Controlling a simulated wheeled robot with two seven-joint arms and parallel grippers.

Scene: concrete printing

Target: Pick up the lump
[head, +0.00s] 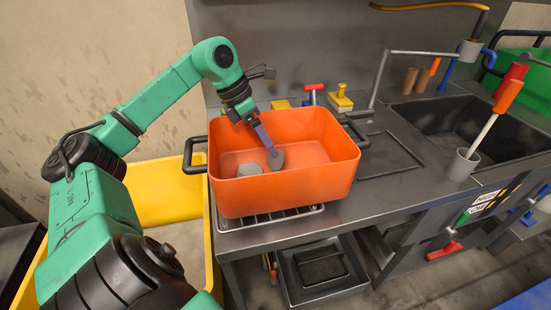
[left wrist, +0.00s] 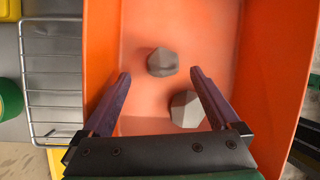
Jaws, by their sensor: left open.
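Two grey faceted lumps lie on the floor of the orange tub (head: 285,190). In the head view one lump (head: 249,170) is near the front wall, and the other lump (head: 277,160) is right below my left gripper (head: 266,142). In the left wrist view one lump (left wrist: 161,62) sits just beyond and between the fingertips, and the other (left wrist: 187,109) lies nearer, beside the right-hand finger. My left gripper (left wrist: 160,76) is open and empty, pointing down into the tub. My right gripper is not in view.
The tub stands on a wire rack (head: 270,219) on the grey counter (head: 395,187), with tall walls around the gripper. A sink (head: 465,125) and a cup (head: 462,166) holding an orange-handled tool are to the right. A yellow bin (head: 165,190) is at the left.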

